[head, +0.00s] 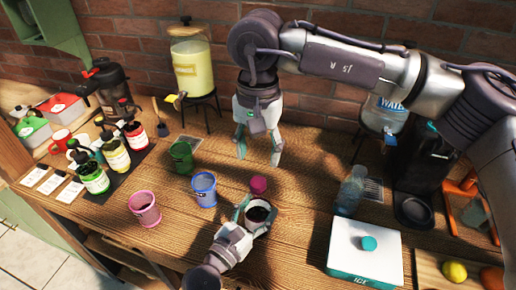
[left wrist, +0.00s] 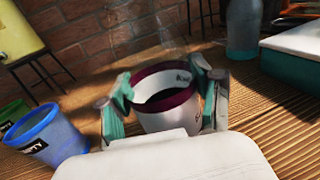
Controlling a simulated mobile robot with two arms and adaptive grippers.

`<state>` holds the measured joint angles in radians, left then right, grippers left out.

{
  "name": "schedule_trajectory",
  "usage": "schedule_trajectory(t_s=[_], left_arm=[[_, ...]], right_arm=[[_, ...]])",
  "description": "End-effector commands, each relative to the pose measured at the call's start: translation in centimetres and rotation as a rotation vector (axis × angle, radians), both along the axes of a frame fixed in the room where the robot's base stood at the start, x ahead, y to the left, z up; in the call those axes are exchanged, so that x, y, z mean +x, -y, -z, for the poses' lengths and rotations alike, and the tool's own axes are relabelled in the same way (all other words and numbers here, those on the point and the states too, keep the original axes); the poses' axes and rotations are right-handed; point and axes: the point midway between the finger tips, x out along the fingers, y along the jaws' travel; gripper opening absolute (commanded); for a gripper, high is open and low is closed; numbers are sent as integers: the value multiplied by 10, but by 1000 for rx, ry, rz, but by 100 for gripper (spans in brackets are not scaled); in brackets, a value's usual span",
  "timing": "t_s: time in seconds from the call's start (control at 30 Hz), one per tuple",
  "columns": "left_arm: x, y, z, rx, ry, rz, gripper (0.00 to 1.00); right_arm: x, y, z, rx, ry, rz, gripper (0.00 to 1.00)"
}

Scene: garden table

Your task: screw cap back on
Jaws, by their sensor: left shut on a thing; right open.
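My left gripper (head: 256,216) is shut on an open white container (left wrist: 163,119) with a dark red band around its rim. The container stands upright and its inside looks dark; it also shows in the head view (head: 259,214). A small magenta cap (head: 258,185) lies on the wooden table just behind the container, apart from it. The cap is not visible in the left wrist view. My right gripper (head: 258,153) is open and empty, pointing down, with its fingertips just behind and above the cap in the picture.
Blue (head: 203,190), green (head: 181,157) and pink (head: 145,208) cups stand left of the container. A bluish bottle (head: 351,191) and white ice box (head: 363,252) stand right. A yellow drink dispenser (head: 191,65) is behind. Bare table (head: 305,190) lies right of the cap.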

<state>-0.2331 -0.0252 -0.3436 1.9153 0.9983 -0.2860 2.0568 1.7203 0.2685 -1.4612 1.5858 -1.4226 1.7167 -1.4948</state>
Motion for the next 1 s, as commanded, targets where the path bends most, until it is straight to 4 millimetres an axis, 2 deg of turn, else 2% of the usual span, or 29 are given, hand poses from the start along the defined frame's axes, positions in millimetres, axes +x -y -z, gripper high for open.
schedule_trajectory(t_s=[0.23,0.33,0.7,0.83,1.0], left_arm=[[0,0,0,1,1,-1,0],[0,0,0,1,1,-1,0],[0,0,0,1,1,0,0],[0,0,0,1,1,-1,0],[0,0,0,1,1,-1,0]], right_arm=[[0,0,1,0,0,2,56],[0,0,7,-2,-2,3,56],[0,0,61,0,-2,4,56],[0,0,74,-1,-1,4,56],[0,0,80,0,0,4,56]])
